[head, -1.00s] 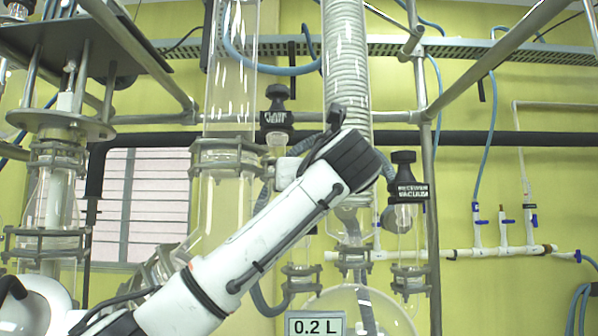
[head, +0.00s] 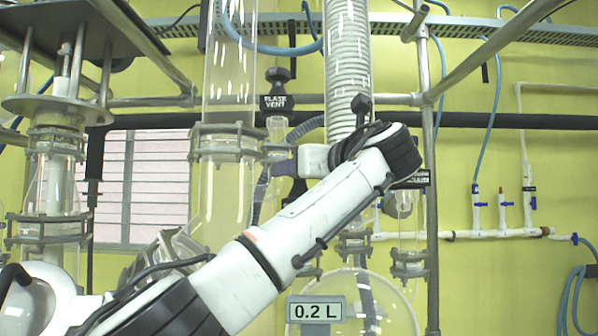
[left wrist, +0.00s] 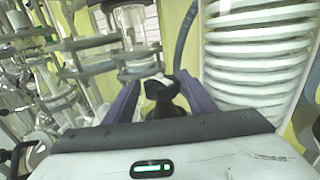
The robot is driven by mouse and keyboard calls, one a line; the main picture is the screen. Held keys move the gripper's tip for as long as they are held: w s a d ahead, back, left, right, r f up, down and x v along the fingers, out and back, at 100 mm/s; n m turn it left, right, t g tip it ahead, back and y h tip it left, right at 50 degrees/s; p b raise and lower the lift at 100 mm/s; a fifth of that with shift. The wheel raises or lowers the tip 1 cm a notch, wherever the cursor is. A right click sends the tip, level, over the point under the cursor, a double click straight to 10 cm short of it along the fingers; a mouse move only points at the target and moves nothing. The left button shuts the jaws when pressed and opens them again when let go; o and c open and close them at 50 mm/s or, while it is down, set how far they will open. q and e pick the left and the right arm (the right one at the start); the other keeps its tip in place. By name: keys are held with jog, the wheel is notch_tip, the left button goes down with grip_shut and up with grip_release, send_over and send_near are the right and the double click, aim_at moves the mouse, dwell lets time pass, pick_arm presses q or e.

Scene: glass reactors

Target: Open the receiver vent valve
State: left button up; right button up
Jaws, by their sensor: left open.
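A black valve knob (left wrist: 160,92) with a pale mark on top shows in the left wrist view, between the two purple fingers of my left gripper (left wrist: 161,84). The fingers stand apart, one on each side; I cannot tell whether they touch it. Its label is not readable. In the head view my left gripper (head: 280,168) points left in front of the glassware, and my arm hides much of what lies behind. A dark shape (head: 297,190) below it may be the receiver vent valve. My right gripper is not in view.
The black flask vent valve (head: 276,88) stands above my gripper. The receiver vacuum valve is mostly hidden behind my wrist, with its glass (head: 405,215) below. A coiled condenser (head: 347,70), glass column (head: 230,70) and metal post (head: 428,230) are close. A display (head: 315,310) reads 0.2 L.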

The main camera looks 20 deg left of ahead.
pick_arm(q)
jog(key=shift+d, duration=0.1)
jog(key=shift+s+d+f, duration=0.1)
jog(key=shift+s+d, duration=0.1)
jog(key=b+v, duration=0.2)
jog(key=v, duration=0.5)
jog(key=shift+b, duration=0.35)
jog(key=shift+s+d, duration=0.15)
